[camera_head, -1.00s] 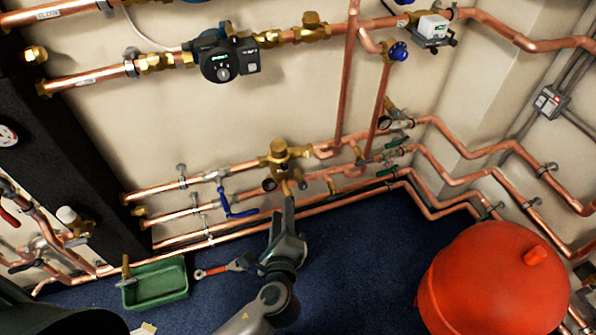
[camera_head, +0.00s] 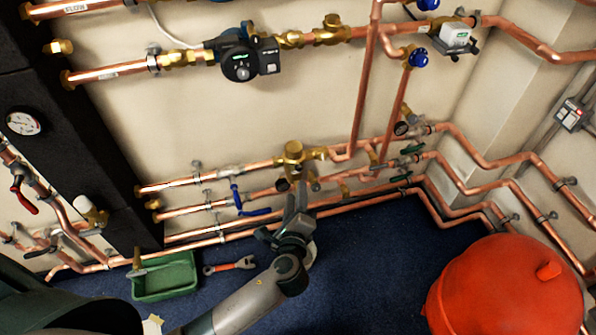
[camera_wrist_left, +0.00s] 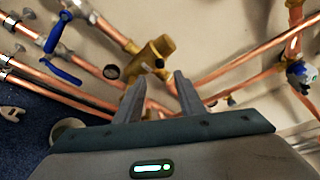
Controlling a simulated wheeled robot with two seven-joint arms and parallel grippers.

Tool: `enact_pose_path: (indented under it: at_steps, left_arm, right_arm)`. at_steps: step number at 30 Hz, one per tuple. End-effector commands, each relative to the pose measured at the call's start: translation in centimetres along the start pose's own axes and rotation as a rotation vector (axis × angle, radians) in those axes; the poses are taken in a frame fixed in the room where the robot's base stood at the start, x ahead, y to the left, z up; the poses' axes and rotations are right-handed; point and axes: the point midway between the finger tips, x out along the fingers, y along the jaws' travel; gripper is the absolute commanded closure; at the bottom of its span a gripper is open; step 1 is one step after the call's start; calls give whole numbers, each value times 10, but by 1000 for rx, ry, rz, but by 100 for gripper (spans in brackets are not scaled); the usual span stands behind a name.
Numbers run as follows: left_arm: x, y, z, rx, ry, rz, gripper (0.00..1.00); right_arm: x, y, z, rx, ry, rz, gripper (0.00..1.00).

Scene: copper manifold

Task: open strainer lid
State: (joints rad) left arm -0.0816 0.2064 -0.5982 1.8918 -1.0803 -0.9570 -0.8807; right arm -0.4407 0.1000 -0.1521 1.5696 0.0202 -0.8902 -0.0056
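A brass strainer body (camera_head: 294,154) sits in the upper of the low copper pipes, left of centre in the head view. In the wrist view the brass body (camera_wrist_left: 154,54) lies just beyond my fingertips. I cannot clearly tell which part is its lid. My left gripper (camera_head: 298,195) is just below the strainer, with its arm partly covering the pipes there. In the wrist view my left gripper (camera_wrist_left: 159,84) has its two fingers spread apart, with nothing held between them. My right gripper is not in view.
A blue-handled valve (camera_head: 237,198) is left of the strainer. Copper pipes run closely along the wall. A green tray (camera_head: 165,278) and a red-handled wrench (camera_head: 228,266) lie on the blue floor. A red tank (camera_head: 500,290) stands at right. Open floor lies between.

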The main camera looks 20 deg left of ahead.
Motion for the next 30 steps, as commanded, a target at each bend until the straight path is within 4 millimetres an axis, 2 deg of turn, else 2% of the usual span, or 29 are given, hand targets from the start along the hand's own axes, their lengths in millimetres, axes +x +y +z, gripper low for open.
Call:
enact_pose_path:
  at_steps: [9, 15, 21, 30]
  left_arm:
    - [59, 0, 0, 2, -2, 0, 64]
    - [89, 0, 0, 1, 0, 0, 64]
    - [105, 1, 0, 1, 0, 1, 64]
    - [108, 0, 0, 0, 0, 1, 64]
  right_arm:
    - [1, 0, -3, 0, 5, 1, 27]
    - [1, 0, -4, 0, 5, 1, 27]
    - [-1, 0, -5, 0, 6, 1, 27]
    - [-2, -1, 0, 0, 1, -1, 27]
